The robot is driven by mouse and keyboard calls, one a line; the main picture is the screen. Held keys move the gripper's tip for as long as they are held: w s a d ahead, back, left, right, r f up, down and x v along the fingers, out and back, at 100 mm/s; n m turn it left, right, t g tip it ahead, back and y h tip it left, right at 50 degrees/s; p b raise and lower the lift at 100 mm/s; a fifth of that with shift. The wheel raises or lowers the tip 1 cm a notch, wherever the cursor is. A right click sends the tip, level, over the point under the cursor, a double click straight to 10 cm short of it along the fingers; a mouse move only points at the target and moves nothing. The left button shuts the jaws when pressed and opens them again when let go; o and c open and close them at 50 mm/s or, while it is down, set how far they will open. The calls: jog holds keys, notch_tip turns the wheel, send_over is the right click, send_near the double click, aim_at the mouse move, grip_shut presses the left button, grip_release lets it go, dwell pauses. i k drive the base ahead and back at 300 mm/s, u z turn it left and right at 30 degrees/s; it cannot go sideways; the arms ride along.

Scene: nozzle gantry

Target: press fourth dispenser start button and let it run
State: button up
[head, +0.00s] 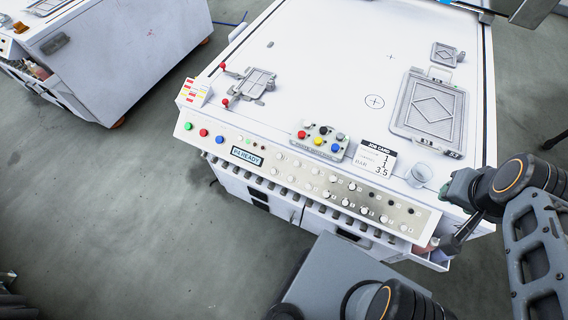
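A white machine cabinet has a sloped control panel (290,168) along its front edge. I cannot tell which control is the fourth dispenser's start. My gripper (447,246) is by the panel's right end, apart from the left buttons. Its fingers are too small and dark to judge.
On the cabinet top are a small box with coloured buttons (320,140), a job card (375,157), a clear cup (419,174), a large framed plate (430,107) and a clamp fixture (254,85). Another white cabinet (130,45) stands at left. Grey floor (130,210) is open in front.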

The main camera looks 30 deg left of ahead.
aim_at(187, 125)
jog(key=k, duration=0.95)
jog(key=z, duration=0.5)
jog(key=i, duration=0.75)
jog(key=u, duration=2.25)
